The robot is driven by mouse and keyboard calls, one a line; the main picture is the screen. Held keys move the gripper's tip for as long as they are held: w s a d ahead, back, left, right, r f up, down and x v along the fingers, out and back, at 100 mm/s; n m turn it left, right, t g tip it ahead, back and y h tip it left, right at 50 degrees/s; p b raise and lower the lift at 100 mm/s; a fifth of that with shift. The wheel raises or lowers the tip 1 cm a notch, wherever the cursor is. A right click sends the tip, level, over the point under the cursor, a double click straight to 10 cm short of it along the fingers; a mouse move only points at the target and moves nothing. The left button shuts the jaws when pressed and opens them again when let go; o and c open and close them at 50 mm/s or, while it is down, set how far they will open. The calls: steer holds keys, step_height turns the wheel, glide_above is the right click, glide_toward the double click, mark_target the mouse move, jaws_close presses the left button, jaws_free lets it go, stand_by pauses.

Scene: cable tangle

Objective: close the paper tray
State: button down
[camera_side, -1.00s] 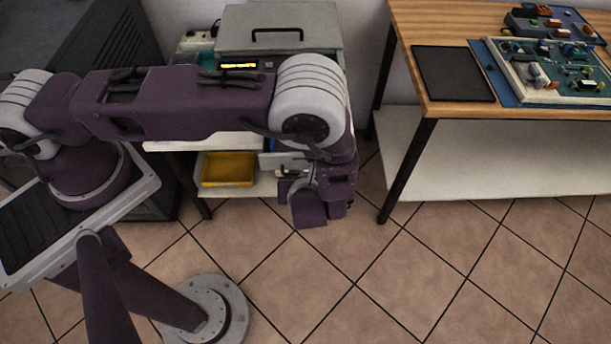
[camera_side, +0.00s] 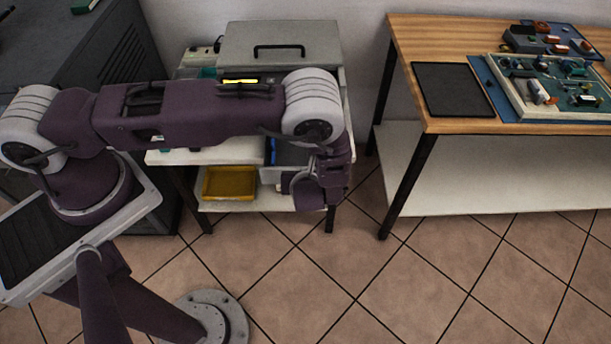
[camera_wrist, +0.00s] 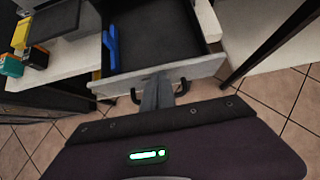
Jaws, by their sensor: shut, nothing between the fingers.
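The paper tray (camera_wrist: 165,48) is pulled open in the wrist view. It has a dark inside, a pale front panel and a dark handle on that front. A blue piece (camera_wrist: 111,46) lies along its left side. My gripper (camera_wrist: 157,82) is shut and empty, with its grey fingers at the middle of the front panel, between the two ends of the handle. I cannot tell if they touch it. In the side view the tray (camera_side: 291,152) shows partly behind my arm, below the grey machine (camera_side: 282,42) with a lit yellow display. My fingertips are hidden there.
A yellow bin (camera_side: 229,184) sits on the lower shelf, left of the tray. A wooden table (camera_side: 455,124) with electronics stands to the right, its leg near my gripper's side.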

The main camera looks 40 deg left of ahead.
steer(key=w+a, duration=1.3)
steer(key=shift+w+a, duration=0.15)
steer(key=shift+a, duration=0.05)
steer(key=shift+w+a+r, duration=0.1)
steer(key=shift+w+a, duration=0.1)
